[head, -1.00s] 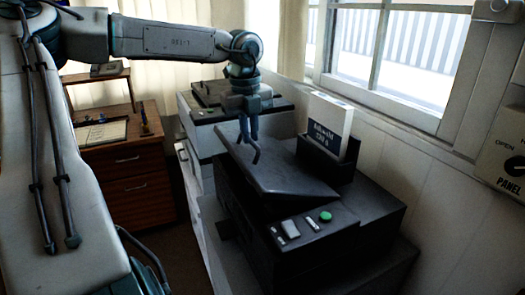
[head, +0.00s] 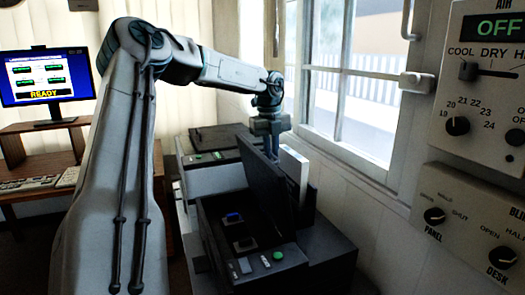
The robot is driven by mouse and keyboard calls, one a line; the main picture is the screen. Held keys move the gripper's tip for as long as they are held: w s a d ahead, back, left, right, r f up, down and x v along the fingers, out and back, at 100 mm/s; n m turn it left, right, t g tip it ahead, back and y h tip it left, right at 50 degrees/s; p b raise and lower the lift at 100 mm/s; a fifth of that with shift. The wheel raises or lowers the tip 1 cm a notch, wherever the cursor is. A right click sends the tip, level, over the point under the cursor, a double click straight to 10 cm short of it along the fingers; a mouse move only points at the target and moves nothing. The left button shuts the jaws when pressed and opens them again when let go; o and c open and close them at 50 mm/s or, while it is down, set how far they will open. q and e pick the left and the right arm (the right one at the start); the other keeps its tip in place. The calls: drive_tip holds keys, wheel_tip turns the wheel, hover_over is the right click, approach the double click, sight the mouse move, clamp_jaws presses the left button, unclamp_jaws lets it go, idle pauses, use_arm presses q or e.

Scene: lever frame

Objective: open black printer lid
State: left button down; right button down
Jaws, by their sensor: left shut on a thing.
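The black printer (head: 312,262) stands in the lower middle of the head view, with a green button on its front panel. Its black lid (head: 262,185) is raised and stands steeply tilted at the back right of the body. The inside of the printer shows, with small dark parts, one of them blue-topped. My left gripper (head: 271,148) is at the lid's upper edge, shut on it; the fingers are partly hidden behind the lid. My right gripper is not in view.
A white paper pack (head: 294,172) stands just behind the lid. A second grey-and-black machine (head: 212,142) is behind the printer. A window (head: 350,90) and wall control panels (head: 480,225) are at the right. A monitor (head: 45,78) reading READY stands on a wooden desk at the left.

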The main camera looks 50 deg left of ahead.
use_arm(q)
drive_tip(key=shift+w+d+f, duration=0.25)
drive_tip(key=shift+w+f, duration=0.1)
drive_tip(key=shift+w, duration=0.2)
drive_tip(key=shift+w+d+f, duration=0.2)
drive_tip(key=shift+w+f, duration=0.1)
drive_tip(key=shift+w, duration=0.25)
drive_tip(key=c, duration=1.7)
unclamp_jaws()
drive_tip(key=shift+o, duration=1.1)
drive_tip(key=shift+w+a, duration=0.1)
drive_tip(key=shift+a, duration=0.1)
drive_tip(key=shift+r, duration=0.1)
